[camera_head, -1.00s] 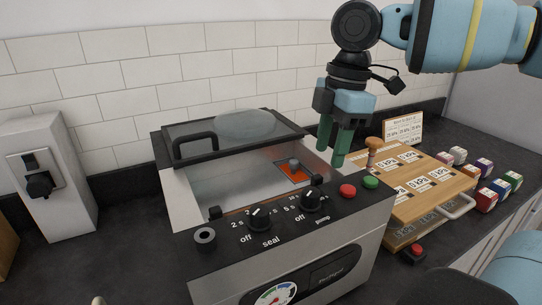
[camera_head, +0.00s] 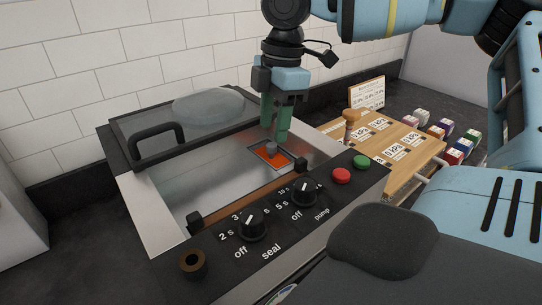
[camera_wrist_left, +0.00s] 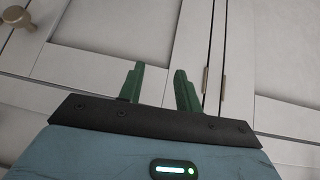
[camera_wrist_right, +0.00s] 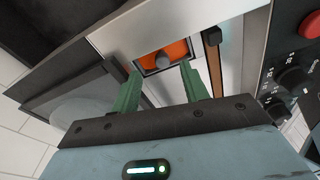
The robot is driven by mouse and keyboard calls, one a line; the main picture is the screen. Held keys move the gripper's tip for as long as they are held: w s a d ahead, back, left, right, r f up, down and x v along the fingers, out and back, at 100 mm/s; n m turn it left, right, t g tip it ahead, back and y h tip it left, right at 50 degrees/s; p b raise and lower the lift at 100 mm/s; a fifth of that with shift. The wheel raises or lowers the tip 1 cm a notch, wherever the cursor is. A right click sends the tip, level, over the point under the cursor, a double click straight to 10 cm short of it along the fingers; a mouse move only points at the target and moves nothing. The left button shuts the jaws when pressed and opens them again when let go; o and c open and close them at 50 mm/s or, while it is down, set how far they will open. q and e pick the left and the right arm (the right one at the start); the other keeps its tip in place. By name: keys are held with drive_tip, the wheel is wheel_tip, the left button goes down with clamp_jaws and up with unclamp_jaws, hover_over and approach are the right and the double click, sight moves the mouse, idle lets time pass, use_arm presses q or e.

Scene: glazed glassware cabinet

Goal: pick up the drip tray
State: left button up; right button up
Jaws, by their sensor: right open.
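The drip tray appears to be the small orange square with a dark rim (camera_head: 260,155) and a grey knob at its middle. It lies in the right end of the steel chamber of the vacuum sealer, and it also shows in the right wrist view (camera_wrist_right: 179,50). My right gripper (camera_head: 276,134) points down over the chamber, open and empty, its fingertips close above the knob; I cannot tell whether they touch it. In the right wrist view, the knob lies beyond and between the fingertips (camera_wrist_right: 160,76). My left gripper (camera_wrist_left: 159,74) is open and empty, facing white cabinet doors.
The sealer's glazed lid (camera_head: 190,113) with a black handle is at the chamber's back left. Its black control panel (camera_head: 275,220) runs along the front. A wooden board with labels (camera_head: 395,143) and several coloured blocks (camera_head: 440,128) are to the right. The tiled wall is behind.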

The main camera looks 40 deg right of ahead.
sight(271, 144)
drive_tip(key=shift+a+f+p, duration=0.15)
drive_tip(key=shift+a+f, duration=0.05)
drive_tip(key=shift+f, duration=1.1)
drive_tip(key=shift+a+f+p, duration=0.15)
drive_tip(key=shift+a+f, duration=0.05)
drive_tip(key=shift+f, duration=1.1)
drive_tip(key=shift+s, duration=0.1)
drive_tip(key=shift+r, duration=0.1)
clamp_jaws()
